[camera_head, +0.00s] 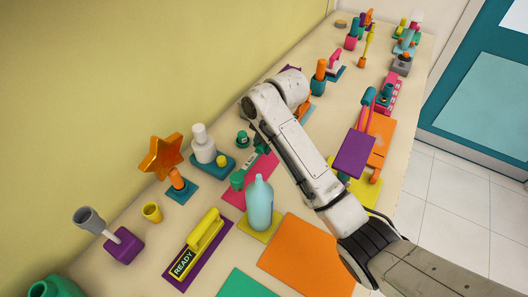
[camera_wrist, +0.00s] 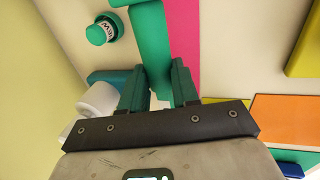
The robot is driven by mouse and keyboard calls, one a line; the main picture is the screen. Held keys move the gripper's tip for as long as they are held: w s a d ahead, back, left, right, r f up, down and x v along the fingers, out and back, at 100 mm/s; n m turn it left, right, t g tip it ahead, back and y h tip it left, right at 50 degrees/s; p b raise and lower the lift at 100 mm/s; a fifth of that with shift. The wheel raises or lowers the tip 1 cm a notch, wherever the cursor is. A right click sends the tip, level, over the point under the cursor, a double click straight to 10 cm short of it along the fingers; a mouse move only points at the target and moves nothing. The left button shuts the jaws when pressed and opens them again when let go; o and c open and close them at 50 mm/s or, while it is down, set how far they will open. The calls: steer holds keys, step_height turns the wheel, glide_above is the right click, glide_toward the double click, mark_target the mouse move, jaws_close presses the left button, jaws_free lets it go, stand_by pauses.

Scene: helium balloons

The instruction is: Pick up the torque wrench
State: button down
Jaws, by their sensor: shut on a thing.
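The torque wrench appears to be the green bar-shaped tool (camera_wrist: 150,35) over the pink mat. In the wrist view its bar runs down between the two dark green fingers of my gripper (camera_wrist: 158,75), which are shut on it. In the head view my gripper (camera_head: 261,147) is at the far end of the pink mat (camera_head: 233,214), partly hidden by my arm. The green head of the tool (camera_head: 238,180) shows near the mat's left edge. Whether the tool touches the mat is unclear.
A light blue bottle (camera_head: 259,207) stands close in front of the pink mat. A white bottle (camera_head: 203,143) on a teal base is to the left, near an orange star balloon (camera_head: 163,157). A labelled green cap (camera_wrist: 101,32) lies beside the mat. An orange mat (camera_head: 305,258) is bare.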

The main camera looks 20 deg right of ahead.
step_height(320, 180, up, 13)
steer(key=p, duration=0.2)
steer(key=shift+r, duration=0.15)
steer(key=shift+r+p, duration=1.25)
steer(key=shift+r, duration=0.75)
